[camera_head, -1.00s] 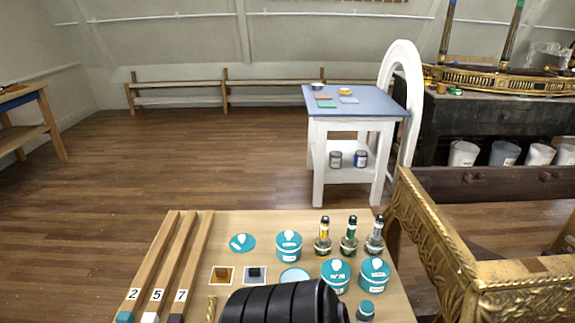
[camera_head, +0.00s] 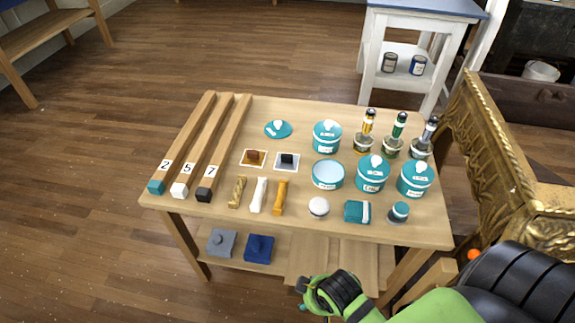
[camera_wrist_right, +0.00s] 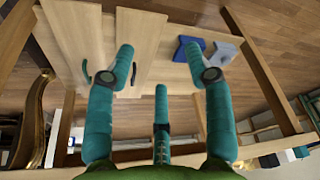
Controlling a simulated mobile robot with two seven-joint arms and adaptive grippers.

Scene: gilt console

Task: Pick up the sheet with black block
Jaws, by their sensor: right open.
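My right gripper (camera_head: 304,296) is low in front of the table's front edge, well below and apart from the sheet. In the right wrist view its teal fingers (camera_wrist_right: 160,65) are spread with nothing between them; the sheet does not show there. My left gripper is not in view.
Teal jars (camera_head: 373,175) and several bottles (camera_head: 397,140) stand right of the sheets. Three handles (camera_head: 259,193) lie in front. Numbered wooden bars (camera_head: 210,150) lie left. A lower shelf holds grey (camera_head: 221,242) and blue blocks (camera_head: 259,248). A gilt console (camera_head: 480,150) stands right.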

